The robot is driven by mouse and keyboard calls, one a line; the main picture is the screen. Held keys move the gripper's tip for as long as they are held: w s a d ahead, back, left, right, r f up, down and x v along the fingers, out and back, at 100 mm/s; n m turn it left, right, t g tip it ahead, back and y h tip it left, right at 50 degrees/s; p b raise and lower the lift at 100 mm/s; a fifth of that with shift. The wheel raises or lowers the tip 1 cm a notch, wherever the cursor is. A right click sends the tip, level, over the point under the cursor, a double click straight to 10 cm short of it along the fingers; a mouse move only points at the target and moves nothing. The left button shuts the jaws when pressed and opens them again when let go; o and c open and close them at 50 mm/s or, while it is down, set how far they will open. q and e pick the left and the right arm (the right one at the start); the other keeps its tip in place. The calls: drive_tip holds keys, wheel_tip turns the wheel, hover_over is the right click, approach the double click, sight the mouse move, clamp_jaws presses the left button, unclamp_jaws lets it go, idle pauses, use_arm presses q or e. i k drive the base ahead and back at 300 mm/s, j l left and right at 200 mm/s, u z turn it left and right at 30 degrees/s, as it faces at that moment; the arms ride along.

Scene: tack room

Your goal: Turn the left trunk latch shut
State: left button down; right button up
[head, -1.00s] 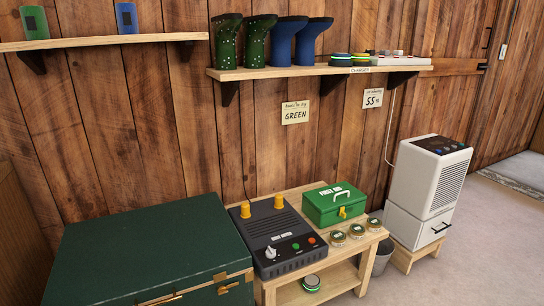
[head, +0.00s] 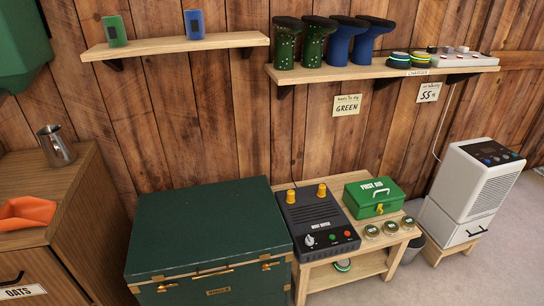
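The dark green trunk (head: 205,228) stands at the bottom middle of the head view, with its lid down. Small brass fittings sit along its front edge. The left latch (head: 161,287) is small, near the trunk's front left corner; I cannot tell whether it is turned open or shut. The right latch (head: 269,266) is near the front right corner. A brass handle or bar lies between them, with a brass plate below it. The lower front of the trunk is cut off by the picture edge. Neither of my grippers is in view.
A wooden cabinet (head: 80,210) with an orange cloth (head: 28,213) and a metal jug (head: 56,146) stands left of the trunk. Wall shelves hang above.

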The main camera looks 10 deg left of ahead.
sight(161, 287)
drive_tip(key=k+j+u, duration=0.1)
drive_tip(key=j, duration=0.3)
drive_tip(key=k+j+u, duration=0.15)
drive_tip(key=j, duration=0.25)
drive_tip(key=j+u, duration=0.1)
drive_tip(key=j, duration=0.3)
